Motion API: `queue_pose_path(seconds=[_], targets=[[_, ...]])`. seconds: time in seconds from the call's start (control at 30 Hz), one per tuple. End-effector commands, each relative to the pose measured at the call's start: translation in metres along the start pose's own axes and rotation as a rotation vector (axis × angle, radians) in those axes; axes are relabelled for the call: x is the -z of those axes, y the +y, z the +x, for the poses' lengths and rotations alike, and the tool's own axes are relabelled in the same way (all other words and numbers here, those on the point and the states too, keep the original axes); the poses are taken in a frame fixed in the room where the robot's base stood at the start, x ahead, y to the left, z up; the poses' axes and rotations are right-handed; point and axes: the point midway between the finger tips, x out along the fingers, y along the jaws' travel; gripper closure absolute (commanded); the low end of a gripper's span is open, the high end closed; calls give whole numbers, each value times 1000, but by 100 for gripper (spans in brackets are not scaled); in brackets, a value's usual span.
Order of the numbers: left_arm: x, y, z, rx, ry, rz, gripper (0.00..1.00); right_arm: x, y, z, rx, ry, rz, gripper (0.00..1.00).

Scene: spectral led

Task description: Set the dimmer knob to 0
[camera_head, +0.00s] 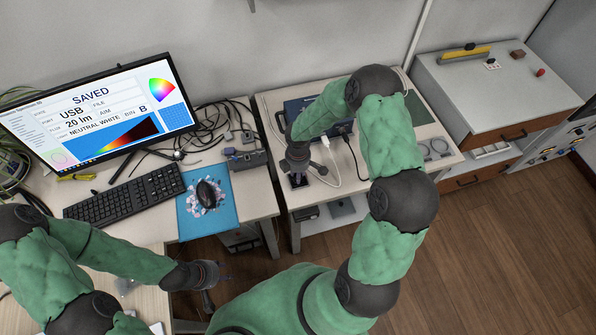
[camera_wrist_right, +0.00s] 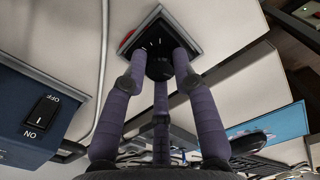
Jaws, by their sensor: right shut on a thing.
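The dimmer knob (camera_wrist_right: 159,66) is black and round with pale marks around it. It sits on a dark square plate (camera_wrist_right: 152,28) with a light rim, on the pale table. My right gripper (camera_wrist_right: 158,80) has its three purple-grey fingers closed around the knob. In the head view the right gripper (camera_head: 298,164) reaches down onto the dark plate (camera_head: 298,182), and the knob is hidden there; its setting cannot be read. My left gripper (camera_head: 218,287) is at the lower left with its fingers spread and looks empty.
A blue box with an ON/OFF switch (camera_wrist_right: 42,112) stands beside the plate. A white cable (camera_head: 322,176) runs close to the right gripper. A monitor (camera_head: 95,110) reading "SAVED", a keyboard (camera_head: 125,195) and a mouse (camera_head: 207,193) on a blue mat (camera_head: 228,212) stand on the left desk.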

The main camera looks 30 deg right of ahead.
Motion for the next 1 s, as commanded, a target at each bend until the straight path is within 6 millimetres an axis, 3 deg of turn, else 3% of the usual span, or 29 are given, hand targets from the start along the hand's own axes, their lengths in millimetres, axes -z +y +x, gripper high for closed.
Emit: queue_pose_path(seconds=[0.5, 1.0], targets=[[-1, 7, -21, 0, 0, 0, 60, 0, 0, -1, 0, 1, -358, 100], [-1, 8, -24, 0, 0, 0, 60, 0, 0, 0, -1, 0, -438, 100]])
